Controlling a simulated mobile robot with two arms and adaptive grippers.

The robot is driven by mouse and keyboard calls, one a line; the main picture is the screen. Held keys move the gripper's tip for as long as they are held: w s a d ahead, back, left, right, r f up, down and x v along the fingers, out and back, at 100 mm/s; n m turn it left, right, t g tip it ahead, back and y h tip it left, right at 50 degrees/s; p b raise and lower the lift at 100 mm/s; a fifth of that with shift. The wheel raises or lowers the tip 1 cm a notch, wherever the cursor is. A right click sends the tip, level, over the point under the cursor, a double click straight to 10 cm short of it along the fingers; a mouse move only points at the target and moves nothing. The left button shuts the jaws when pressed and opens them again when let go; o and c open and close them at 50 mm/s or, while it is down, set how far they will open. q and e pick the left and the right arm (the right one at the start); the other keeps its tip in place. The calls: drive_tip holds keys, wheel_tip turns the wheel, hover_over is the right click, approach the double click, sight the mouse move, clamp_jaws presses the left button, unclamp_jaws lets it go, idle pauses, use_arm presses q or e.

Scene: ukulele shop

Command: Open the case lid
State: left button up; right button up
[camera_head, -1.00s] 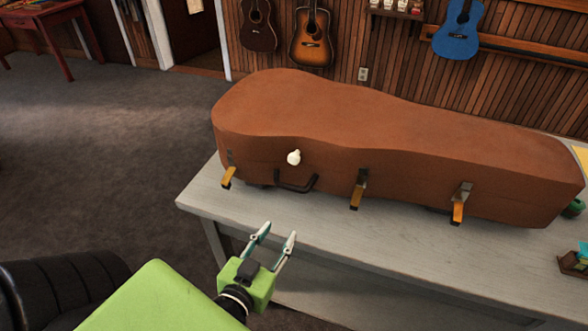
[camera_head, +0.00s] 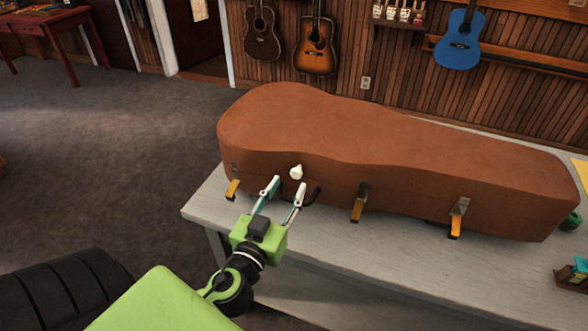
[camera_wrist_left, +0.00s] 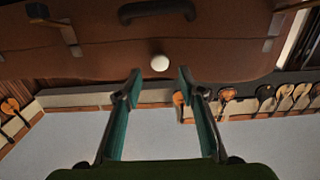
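A brown ukulele case (camera_head: 390,150) lies closed on a grey table (camera_head: 330,240). A white round knob (camera_head: 296,172) sticks out from the front of its lid, above a dark handle (camera_head: 313,194). Several latches hang down along the front with yellow ends, one at the left (camera_head: 232,189). My left gripper (camera_head: 288,188) is open and empty, with its fingertips just in front of and below the knob. In the left wrist view the knob (camera_wrist_left: 160,62) sits between and beyond the fingertips (camera_wrist_left: 157,75), apart from both. My right gripper is not in view.
A small brown box with teal items (camera_head: 572,275) stands at the table's right. Guitars, including a blue one (camera_head: 462,40), hang on the wood wall behind. Open floor (camera_head: 110,170) lies left of the table.

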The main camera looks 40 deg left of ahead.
sight(295, 174)
use_arm(q)
drive_tip(key=shift+p+x, duration=0.7)
drive_tip(key=shift+x, duration=1.8)
clamp_jaws()
